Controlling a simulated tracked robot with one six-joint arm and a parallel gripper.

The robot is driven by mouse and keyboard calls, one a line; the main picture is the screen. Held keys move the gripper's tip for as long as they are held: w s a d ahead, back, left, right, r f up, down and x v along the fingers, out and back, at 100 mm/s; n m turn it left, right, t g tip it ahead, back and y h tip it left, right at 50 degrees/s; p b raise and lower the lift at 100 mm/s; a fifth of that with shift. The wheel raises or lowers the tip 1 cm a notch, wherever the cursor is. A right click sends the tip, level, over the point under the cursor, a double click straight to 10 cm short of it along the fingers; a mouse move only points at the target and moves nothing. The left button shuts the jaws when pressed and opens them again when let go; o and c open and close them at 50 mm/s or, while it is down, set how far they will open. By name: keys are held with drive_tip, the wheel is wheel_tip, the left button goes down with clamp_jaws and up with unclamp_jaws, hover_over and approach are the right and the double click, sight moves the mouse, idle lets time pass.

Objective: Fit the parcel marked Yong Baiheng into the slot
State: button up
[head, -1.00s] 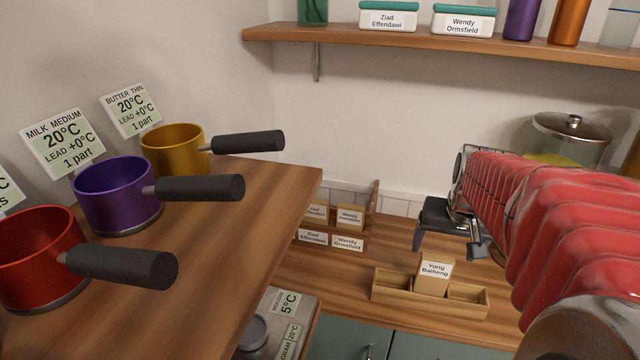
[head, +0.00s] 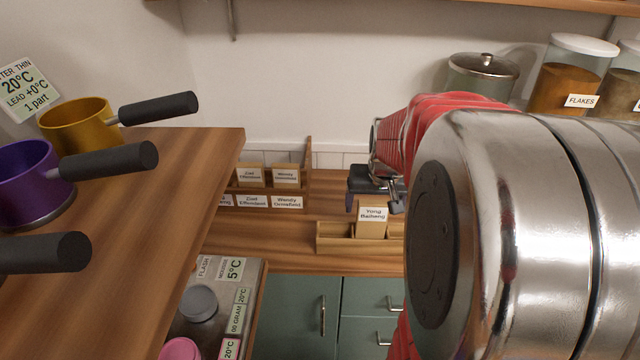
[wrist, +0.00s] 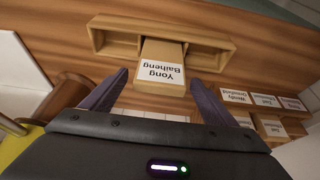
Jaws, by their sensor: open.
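The parcel marked Yong Baiheng (head: 372,222) is a small tan box with a white label. It stands in the middle compartment of a low wooden tray (head: 333,238) on the counter. In the wrist view the parcel (wrist: 163,55) shows ahead of and between my two dark fingertips, with the tray (wrist: 117,43) around its far part. My gripper (head: 376,195) is open and empty, just above and behind the parcel in the head view; the fingers also show in the wrist view (wrist: 157,88). A wooden rack (head: 308,165) with labelled slots stands to the left, holding Ziad Effendawi and Wendy Ormsfield parcels (head: 286,175).
A raised wooden counter with purple (head: 30,185) and yellow (head: 78,122) pots fills the left. The counter between rack and tray is clear.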

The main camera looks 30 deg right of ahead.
drive_tip(key=shift+f, duration=0.2)
drive_tip(key=shift+c, duration=0.5)
drive_tip(key=c, duration=1.5)
drive_tip(key=shift+r, duration=5.1)
